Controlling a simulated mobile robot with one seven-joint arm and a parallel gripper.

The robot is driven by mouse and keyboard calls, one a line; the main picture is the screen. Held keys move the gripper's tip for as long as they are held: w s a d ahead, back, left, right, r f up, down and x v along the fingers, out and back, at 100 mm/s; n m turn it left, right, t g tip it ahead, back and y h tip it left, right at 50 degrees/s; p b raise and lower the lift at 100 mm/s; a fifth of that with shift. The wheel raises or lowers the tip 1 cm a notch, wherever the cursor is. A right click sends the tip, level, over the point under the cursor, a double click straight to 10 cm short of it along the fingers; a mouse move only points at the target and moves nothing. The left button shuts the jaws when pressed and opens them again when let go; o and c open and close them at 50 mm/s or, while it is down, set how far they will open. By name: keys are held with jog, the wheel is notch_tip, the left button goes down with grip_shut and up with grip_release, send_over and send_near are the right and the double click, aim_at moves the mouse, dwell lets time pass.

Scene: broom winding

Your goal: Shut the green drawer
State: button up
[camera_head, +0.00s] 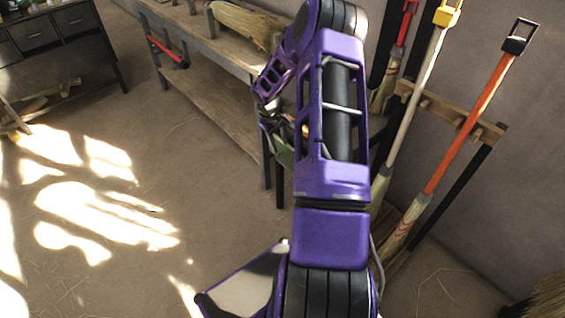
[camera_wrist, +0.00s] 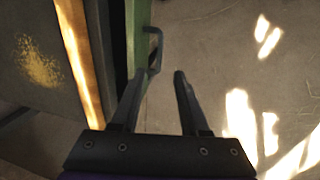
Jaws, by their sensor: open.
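The green drawer (camera_wrist: 139,35) shows in the wrist view as a narrow upright green front with a dark grey bar handle (camera_wrist: 156,36). A dark gap lies between the green front and the wooden edge to its left, so the drawer looks partly open. In the head view a bit of the green drawer (camera_head: 284,152) shows beside the bench, mostly hidden by my arm. My gripper (camera_wrist: 167,73) is open and empty. Its left fingertip is close to the handle's near end; I cannot tell if they touch. The right finger is clear of the handle, over floor.
The long wooden workbench (camera_head: 215,95) with a lower shelf runs behind my arm, with a straw broom head (camera_head: 240,22) on top. Long-handled brooms, one with an orange handle (camera_head: 468,120), lean on a wall rack at right. Open sunlit floor (camera_head: 110,215) lies at left.

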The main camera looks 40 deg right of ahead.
aim_at(285, 165)
jog(key=f, duration=0.3)
jog(key=d+f+b, duration=0.1)
jog(key=f, duration=0.3)
jog(key=d+f, duration=0.1)
jog(key=f, duration=0.3)
jog(key=shift+w+d, duration=0.1)
grip_shut()
dwell(1.0)
